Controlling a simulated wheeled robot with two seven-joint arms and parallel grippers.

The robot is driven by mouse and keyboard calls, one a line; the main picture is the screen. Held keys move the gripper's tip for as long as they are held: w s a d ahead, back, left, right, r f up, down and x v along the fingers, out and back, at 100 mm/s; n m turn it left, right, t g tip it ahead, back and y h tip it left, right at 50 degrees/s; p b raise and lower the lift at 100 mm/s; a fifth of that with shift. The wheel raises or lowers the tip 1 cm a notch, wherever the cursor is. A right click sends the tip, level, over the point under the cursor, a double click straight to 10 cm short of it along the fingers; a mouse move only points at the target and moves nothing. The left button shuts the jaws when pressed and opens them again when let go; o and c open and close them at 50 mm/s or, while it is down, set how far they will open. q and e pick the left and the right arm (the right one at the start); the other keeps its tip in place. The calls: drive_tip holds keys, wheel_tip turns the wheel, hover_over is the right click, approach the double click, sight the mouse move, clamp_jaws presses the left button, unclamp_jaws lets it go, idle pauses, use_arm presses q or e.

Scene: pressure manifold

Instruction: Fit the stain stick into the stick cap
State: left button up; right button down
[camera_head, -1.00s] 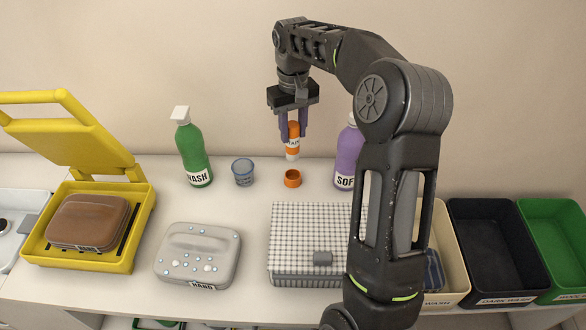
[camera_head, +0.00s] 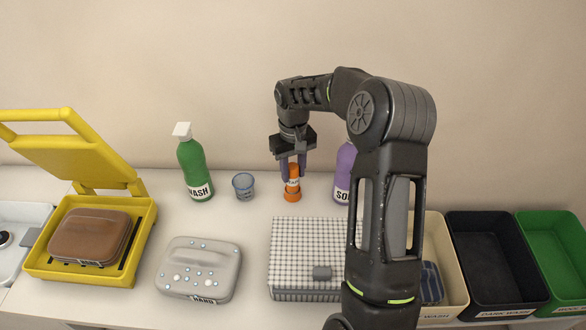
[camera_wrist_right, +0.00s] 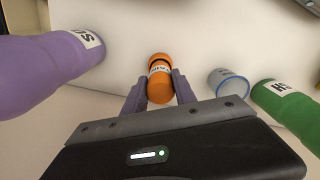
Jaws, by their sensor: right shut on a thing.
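The orange stain stick (camera_head: 293,178) with a white label stands upright in the jaws of my right gripper (camera_head: 292,177). How deep the stick sits cannot be told. In the right wrist view the stick (camera_wrist_right: 160,90) shows between the purple fingers, with the cap (camera_wrist_right: 158,60) at its far end. My left gripper is not in view.
A green WASH bottle (camera_head: 194,165) and a blue-rimmed cup (camera_head: 243,186) stand left of the cap. A purple bottle (camera_head: 344,175) stands close to its right. A white grid-topped box (camera_head: 310,245) lies in front. Bins, a grey case (camera_head: 200,265) and an open yellow press (camera_head: 140,235) stand further out.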

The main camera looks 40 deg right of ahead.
drive_tip(key=shift+f, duration=0.15)
drive_tip(key=c, duration=1)
unclamp_jaws()
drive_tip(key=shift+r, duration=0.2)
wheel_tip(320, 180, up, 12)
drive_tip(key=b, duration=0.1)
idle(0.4)
